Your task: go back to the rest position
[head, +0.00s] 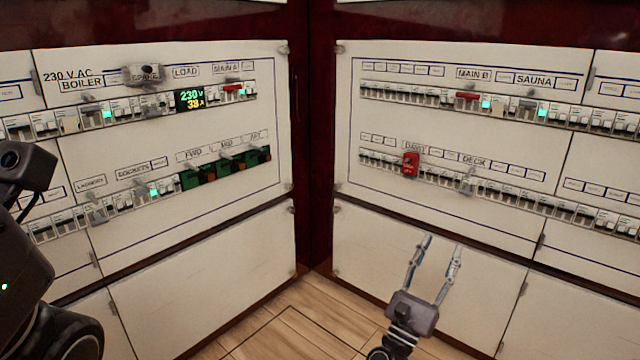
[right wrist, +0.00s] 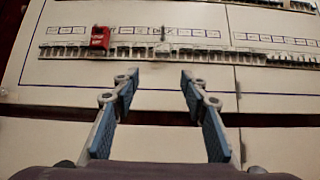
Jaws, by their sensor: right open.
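My right gripper (head: 440,245) is open and empty in the head view, in front of the lower right panel (head: 385,235) and below the lower breaker row (head: 520,200). In the right wrist view its two fingers (right wrist: 158,85) stand apart with nothing between them. They point at the panel, below the breaker row (right wrist: 190,50). My left arm (head: 25,220) shows dark at the left edge of the head view. Its fingers do not show.
A red device (head: 410,164) sits on the lower right row and also shows in the right wrist view (right wrist: 99,38). The left wall has a lit display (head: 189,99) and green breakers (head: 230,163). Wooden floor (head: 300,325) lies clear between the walls.

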